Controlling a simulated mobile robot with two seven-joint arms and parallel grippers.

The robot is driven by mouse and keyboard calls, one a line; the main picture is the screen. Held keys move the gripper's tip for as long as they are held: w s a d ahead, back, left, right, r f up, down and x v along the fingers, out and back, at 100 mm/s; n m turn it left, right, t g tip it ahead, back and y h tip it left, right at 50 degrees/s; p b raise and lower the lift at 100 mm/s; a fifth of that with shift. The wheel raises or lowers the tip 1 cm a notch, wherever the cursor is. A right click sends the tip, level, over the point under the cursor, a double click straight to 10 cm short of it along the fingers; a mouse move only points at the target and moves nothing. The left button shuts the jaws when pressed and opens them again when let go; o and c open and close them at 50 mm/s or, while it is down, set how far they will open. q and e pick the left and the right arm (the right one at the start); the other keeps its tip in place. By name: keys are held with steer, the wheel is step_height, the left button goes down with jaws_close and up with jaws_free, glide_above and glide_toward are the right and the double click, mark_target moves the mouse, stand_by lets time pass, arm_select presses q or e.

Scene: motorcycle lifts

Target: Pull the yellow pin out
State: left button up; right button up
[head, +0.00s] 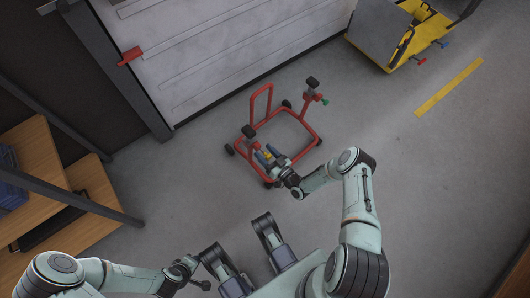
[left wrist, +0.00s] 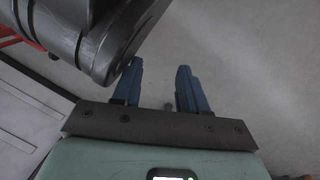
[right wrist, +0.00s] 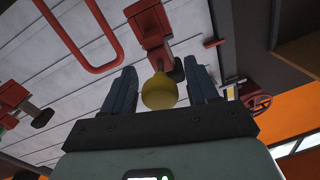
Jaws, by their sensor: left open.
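The yellow pin (right wrist: 158,92) shows its rounded knob end in the right wrist view, between the blue fingers of my right gripper (right wrist: 162,80). There is a gap on either side of the knob, so this gripper is open around it. In the head view the pin (head: 267,154) is a small yellow spot between the fingertips of my right gripper (head: 265,154), at the near left of a red lift stand (head: 268,95). My left gripper (left wrist: 158,85) is open and empty over bare grey floor in the left wrist view.
The red stand has wheels and black-topped posts. A ridged grey shutter (head: 220,50) is behind it. A yellow lift (head: 425,45) stands at the upper right. Wooden shelves (head: 40,165) are at the left. The floor right of the stand is clear.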

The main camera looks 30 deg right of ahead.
steer(key=s, duration=0.2)
steer(key=s+d+p, duration=0.1)
steer(key=s, duration=0.2)
steer(key=s+p, duration=0.1)
steer(key=s, duration=0.2)
steer(key=shift+s+d, duration=0.2)
arm_select(q)
steer(key=shift+t, duration=0.6)
steer(key=w+r, duration=0.1)
steer(key=r, duration=0.1)
steer(key=w+d+r, duration=0.1)
steer(key=w+r, duration=0.1)
steer(key=shift+d+r+p, duration=0.1)
steer(key=shift+r+p, duration=0.1)
steer(key=shift+p, duration=0.1)
arm_select(e)
steer(key=s, duration=0.4)
steer(key=shift+s+d, duration=0.4)
steer(key=shift+w, duration=0.1)
